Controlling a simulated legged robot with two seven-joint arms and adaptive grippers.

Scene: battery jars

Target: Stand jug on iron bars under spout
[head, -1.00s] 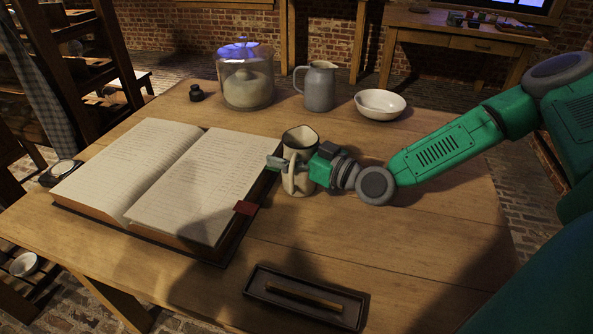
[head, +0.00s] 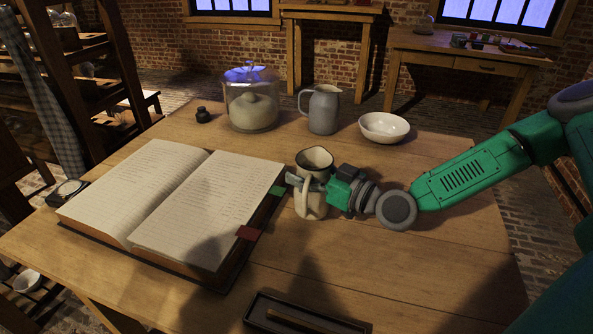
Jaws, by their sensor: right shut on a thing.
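A cream jug (head: 315,158) with a handle stands upright at the middle of the wooden table, right of the open book. I cannot tell whether the jug's base touches the table. A second, grey jug (head: 323,110) stands near the far edge of the table. My left gripper is out of view. I see no iron bars and no spout.
An open book (head: 205,204) covers the table's left part. A dark tray (head: 300,318) lies at the near edge. The table's right front is clear.

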